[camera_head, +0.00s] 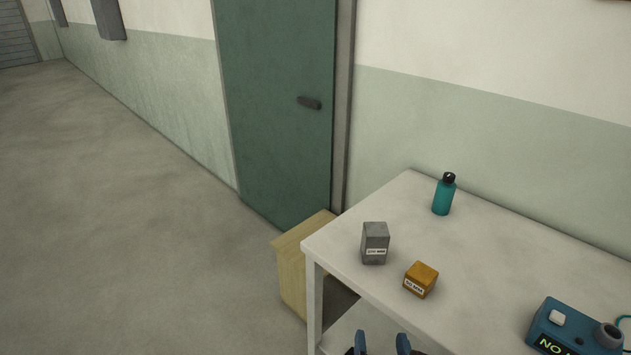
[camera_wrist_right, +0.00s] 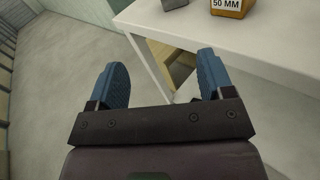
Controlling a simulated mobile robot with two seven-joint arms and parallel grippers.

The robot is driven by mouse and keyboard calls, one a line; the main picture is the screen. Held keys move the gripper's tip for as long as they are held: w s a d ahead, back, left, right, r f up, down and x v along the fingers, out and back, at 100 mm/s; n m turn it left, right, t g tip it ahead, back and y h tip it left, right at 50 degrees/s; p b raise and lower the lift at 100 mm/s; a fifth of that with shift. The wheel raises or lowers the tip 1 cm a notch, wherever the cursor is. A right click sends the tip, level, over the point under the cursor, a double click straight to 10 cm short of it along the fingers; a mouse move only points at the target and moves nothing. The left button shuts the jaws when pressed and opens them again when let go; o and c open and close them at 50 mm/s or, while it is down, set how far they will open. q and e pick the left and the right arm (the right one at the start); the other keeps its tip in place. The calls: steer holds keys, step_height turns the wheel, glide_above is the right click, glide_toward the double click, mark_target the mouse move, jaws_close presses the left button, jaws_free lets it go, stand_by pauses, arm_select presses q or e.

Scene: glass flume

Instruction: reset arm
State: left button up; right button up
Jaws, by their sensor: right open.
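My right gripper (camera_head: 382,343) shows at the bottom edge of the head view, in front of the white table's near edge. In the right wrist view its two blue fingers (camera_wrist_right: 160,82) are spread wide with nothing between them. The gripper is apart from the table (camera_head: 480,240) and from everything on it. My left gripper is not in the head view.
On the table stand a grey block (camera_head: 375,243), an orange block (camera_head: 421,279), a teal bottle (camera_head: 443,196) and a blue device (camera_head: 575,329) with a display. A wooden box (camera_head: 293,268) stands beside the table. A green door (camera_head: 280,100) is behind. Floor at left is clear.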

steer(key=s+d+f+m+g, duration=0.2)
steer(key=d+m, duration=0.3)
steer(key=m, duration=0.6)
steer(key=s+d+f+m+g, duration=0.2)
steer(key=s+d+f+m, duration=0.3)
steer(key=m, duration=0.6)
steer(key=s+d+f+m+g, duration=0.1)
steer(key=s+d+f+m, duration=0.2)
steer(key=m, duration=0.8)
steer(key=d, duration=0.2)
steer(key=shift+s+d+f+g, duration=0.25)
steer(key=shift+d+f+g, duration=0.05)
steer(key=shift+d+g, duration=0.1)
